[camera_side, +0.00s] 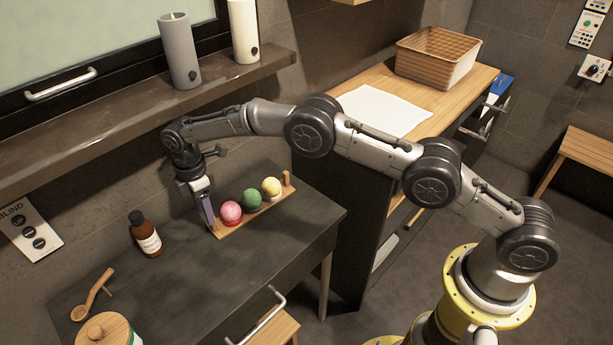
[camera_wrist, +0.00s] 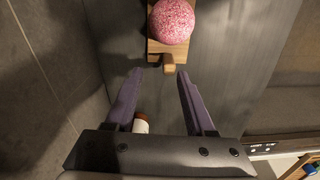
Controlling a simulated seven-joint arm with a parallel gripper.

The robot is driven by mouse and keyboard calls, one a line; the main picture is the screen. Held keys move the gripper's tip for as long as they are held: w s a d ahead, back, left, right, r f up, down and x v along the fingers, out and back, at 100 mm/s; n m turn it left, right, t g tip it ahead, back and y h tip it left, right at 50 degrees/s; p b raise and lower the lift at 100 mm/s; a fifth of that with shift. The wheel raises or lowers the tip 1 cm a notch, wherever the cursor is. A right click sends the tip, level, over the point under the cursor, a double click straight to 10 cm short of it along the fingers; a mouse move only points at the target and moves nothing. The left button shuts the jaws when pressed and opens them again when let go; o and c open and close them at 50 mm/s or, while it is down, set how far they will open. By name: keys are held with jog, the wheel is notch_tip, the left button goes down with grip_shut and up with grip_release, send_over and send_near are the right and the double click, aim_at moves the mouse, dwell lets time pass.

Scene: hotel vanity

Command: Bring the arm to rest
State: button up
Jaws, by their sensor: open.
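My gripper (camera_wrist: 155,85) is open and empty in the wrist view, with its two purple fingers apart. In the side view my gripper (camera_side: 207,212) points down at the left end of a wooden holder (camera_side: 262,216) on the dark vanity top. A pink ball (camera_side: 231,213), a green ball (camera_side: 252,199) and a yellow ball (camera_side: 271,187) sit in a row on the holder. In the wrist view the speckled pink ball (camera_wrist: 171,20) lies beyond the fingertips. Whether a finger touches the holder, I cannot tell.
A shelf (camera_side: 130,110) with two cylinders runs along the wall. A woven basket (camera_side: 437,58) sits on the wooden counter behind my arm.

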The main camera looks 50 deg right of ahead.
jog(key=shift+w+f, duration=0.1)
jog(key=shift+f, duration=1.05)
jog(key=shift+s+a+r, duration=0.2)
jog(key=s+d+r+m+t, duration=0.1)
jog(key=s+d+r+m, duration=0.3)
jog(key=r, duration=0.5)
jog(key=s+d+r+m+t, duration=0.1)
jog(key=s+d+r, duration=0.4)
jog(key=r, duration=0.5)
jog(key=s+d+r+m+t, duration=0.1)
jog(key=s+d+r+m, duration=0.3)
jog(key=r, duration=0.5)
jog(key=s+d+m+t, duration=0.1)
jog(key=s+d+m, duration=0.2)
jog(key=s, duration=1.1)
jog(key=s+d+m+t, duration=0.1)
jog(key=s+d+m, duration=0.3)
jog(key=s+d, duration=0.4)
jog(key=s, duration=0.6)
jog(key=shift+s+r+m+t, duration=0.3)
jog(key=shift+s, duration=0.1)
